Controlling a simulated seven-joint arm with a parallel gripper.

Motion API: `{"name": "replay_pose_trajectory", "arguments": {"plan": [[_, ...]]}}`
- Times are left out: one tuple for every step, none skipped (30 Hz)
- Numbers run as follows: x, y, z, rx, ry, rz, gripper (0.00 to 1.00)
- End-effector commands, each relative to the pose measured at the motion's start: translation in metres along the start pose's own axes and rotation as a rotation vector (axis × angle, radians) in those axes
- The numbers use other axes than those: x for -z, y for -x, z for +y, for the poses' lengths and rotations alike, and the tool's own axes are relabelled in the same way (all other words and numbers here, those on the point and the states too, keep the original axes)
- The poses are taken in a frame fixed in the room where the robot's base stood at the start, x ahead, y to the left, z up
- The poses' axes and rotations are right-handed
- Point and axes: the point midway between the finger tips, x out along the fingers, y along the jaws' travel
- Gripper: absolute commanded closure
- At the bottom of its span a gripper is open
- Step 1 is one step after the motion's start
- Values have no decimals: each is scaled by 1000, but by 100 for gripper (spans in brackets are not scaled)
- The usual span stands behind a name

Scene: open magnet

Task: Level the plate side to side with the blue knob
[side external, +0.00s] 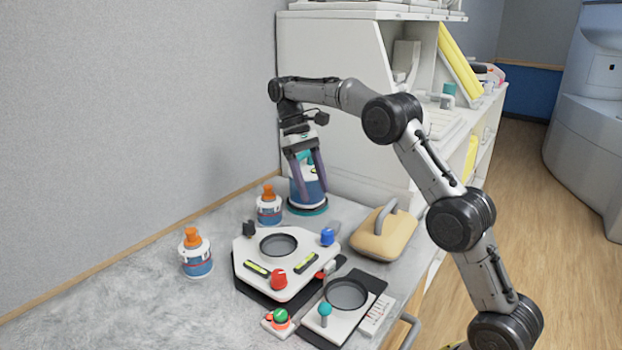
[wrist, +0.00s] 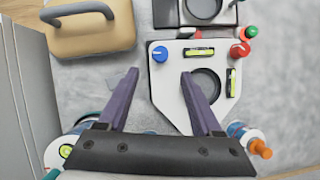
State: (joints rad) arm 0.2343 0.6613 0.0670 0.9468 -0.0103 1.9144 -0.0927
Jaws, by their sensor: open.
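The white plate (side external: 252,247) carries a round dark dish and sits over a dark base on the bench; it also shows in the wrist view (wrist: 168,92). The blue knob (side external: 327,237) stands at its right back corner, and in the wrist view (wrist: 159,54) it lies just beyond the fingertips, between their lines. Two yellow-green levels, (side external: 257,269) and (side external: 306,263), lie on the plate; their bubbles are too small to read. A red knob (side external: 279,279) is at the front. My gripper (side external: 312,197) is open and empty, above and behind the blue knob, not touching it.
A tan block with a grey handle (side external: 372,243) stands right of the plate. Orange-capped bottles (side external: 197,262) and (side external: 268,210) stand left and behind. A blue-and-white container (side external: 309,192) is behind my fingers. A teal-knobbed unit (side external: 340,318) and green button (side external: 281,316) are in front.

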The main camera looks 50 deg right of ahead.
Motion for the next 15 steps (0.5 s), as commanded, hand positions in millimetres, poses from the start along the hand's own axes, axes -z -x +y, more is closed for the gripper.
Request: {"name": "replay_pose_trajectory", "arguments": {"plan": [[1, 5, 0, 0, 0, 0, 34], [1, 7, 0, 0, 0, 1, 34], [1, 10, 0, 0, 0, 0, 34], [1, 12, 0, 0, 0, 0, 34], [1, 14, 0, 0, 0, 1, 34], [0, 15, 0, 0, 0, 0, 34], [0, 16, 0, 0, 0, -1, 34], [0, 17, 0, 0, 0, -1, 34], [0, 17, 0, 0, 0, -1, 34], [0, 18, 0, 0, 0, -1, 34], [0, 18, 0, 0, 0, -1, 34], [0, 18, 0, 0, 0, -1, 34], [0, 18, 0, 0, 0, -1, 34], [0, 18, 0, 0, 0, -1, 34], [0, 18, 0, 0, 0, -1, 34]]}}
